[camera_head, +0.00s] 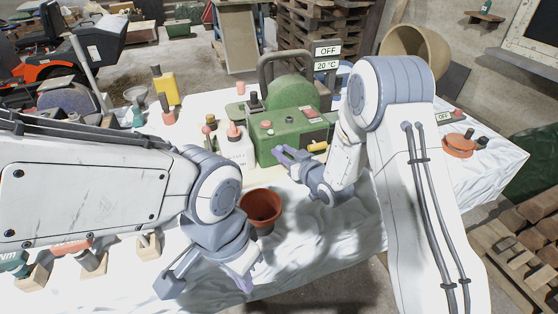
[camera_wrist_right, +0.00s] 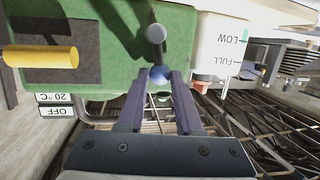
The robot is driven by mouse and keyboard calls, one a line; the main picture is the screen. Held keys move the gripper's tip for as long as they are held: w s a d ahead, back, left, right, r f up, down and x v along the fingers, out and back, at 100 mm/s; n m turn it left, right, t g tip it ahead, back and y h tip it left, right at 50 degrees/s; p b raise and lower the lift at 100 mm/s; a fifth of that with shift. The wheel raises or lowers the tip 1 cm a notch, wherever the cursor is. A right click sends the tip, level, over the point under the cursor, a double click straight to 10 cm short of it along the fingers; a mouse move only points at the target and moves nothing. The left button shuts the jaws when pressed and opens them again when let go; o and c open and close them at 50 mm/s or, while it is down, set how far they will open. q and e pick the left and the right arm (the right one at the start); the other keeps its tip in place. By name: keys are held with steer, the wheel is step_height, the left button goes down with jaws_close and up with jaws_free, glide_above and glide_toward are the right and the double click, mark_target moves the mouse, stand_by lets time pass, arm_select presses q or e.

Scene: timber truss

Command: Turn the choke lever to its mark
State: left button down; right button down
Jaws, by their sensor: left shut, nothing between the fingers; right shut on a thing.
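The green machine (camera_head: 285,130) stands on the white-covered table and fills the upper part of the right wrist view (camera_wrist_right: 110,30). There, the choke lever (camera_wrist_right: 157,50) is a short grey arm with a round grey hub and a blue knob. My right gripper (camera_head: 282,153) is shut on the blue knob; its fingertips (camera_wrist_right: 160,78) hide part of it. The wrist view is upside down. I cannot make out the lever's mark. My left gripper (camera_head: 244,284) is shut and empty, pointing down near the table's front edge, away from the machine.
A terracotta pot (camera_head: 261,206) stands between my arms. A white tank (camera_wrist_right: 222,45) marked LOW and FULL is beside the lever. A yellow handle (camera_wrist_right: 40,56) sticks out of the machine. Signs (camera_head: 327,58) read OFF and 20 °C. Several tools stand at left.

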steer(key=shift+w+d+m+y+b, duration=0.15)
steer(key=shift+d+m+y+b, duration=0.3)
steer(key=shift+m+b, duration=0.35)
steer(key=shift+d, duration=0.1)
steer(key=c, duration=0.6)
jaws_free()
steer(key=b+v, duration=0.2)
steer(key=v, duration=0.8)
steer(key=shift+s+d, duration=0.1)
steer(key=shift+s, duration=0.15)
